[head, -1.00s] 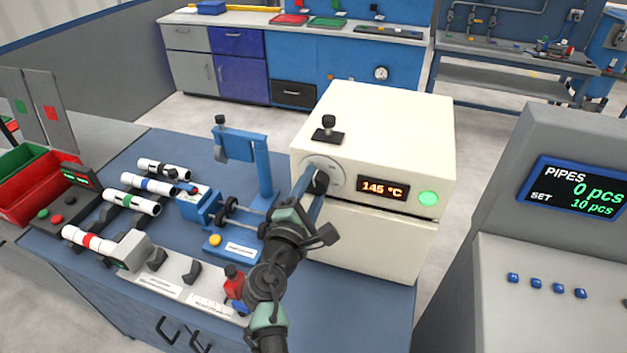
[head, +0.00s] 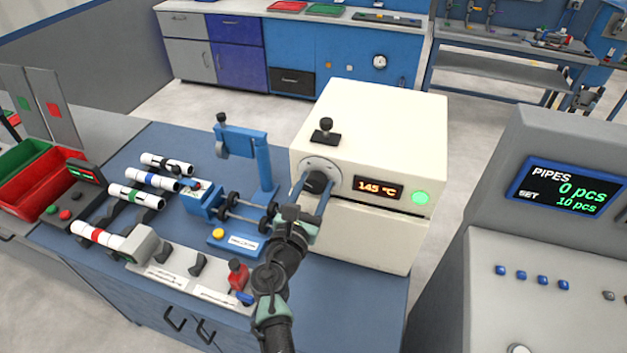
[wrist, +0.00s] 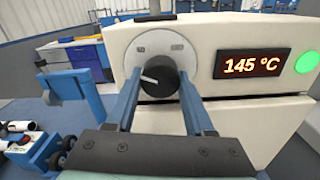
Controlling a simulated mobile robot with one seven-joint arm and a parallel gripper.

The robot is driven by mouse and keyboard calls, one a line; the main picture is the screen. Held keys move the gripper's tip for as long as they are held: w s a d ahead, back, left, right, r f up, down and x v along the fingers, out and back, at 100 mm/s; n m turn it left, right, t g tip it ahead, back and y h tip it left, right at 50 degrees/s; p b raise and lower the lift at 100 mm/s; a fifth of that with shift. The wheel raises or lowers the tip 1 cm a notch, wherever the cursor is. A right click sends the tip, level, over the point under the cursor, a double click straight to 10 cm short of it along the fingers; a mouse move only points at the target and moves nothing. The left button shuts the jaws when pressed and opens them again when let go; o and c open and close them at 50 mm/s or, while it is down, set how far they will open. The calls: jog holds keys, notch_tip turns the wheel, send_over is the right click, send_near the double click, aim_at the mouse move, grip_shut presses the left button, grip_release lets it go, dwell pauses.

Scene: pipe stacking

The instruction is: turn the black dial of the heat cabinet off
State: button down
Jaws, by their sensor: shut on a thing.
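The cream heat cabinet (head: 385,120) stands on the blue bench. Its black dial (wrist: 158,76) sits on a round grey plate on the cabinet's front, and it also shows in the head view (head: 317,182). The white mark on the dial points left and slightly up in the wrist view. My gripper (wrist: 160,84) is shut on the dial, with one blue finger on its left side and one on its right. The display (wrist: 252,64) reads 145 °C, and the round lamp (wrist: 307,62) beside it is lit green.
A black knob on a bracket (head: 325,131) stands on the cabinet's top, above the dial. A blue post (head: 262,165) and a roller fixture (head: 240,208) stand close left of my gripper. Several banded white pipes lie further left. A grey console (head: 560,255) is at the right.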

jog(key=n+p, duration=0.3)
jog(key=n, duration=0.2)
jog(key=shift+d+r+n, duration=0.1)
jog(key=shift+d+n, duration=0.05)
jog(key=shift+n, duration=0.15)
jog(key=n+p, duration=0.2)
jog(key=n, duration=0.3)
jog(key=shift+s+p, duration=0.1)
jog(key=shift+p, duration=0.2)
jog(key=shift+c, duration=1.4)
grip_release()
jog(key=v, duration=1.3)
jog(key=shift+p, duration=0.35)
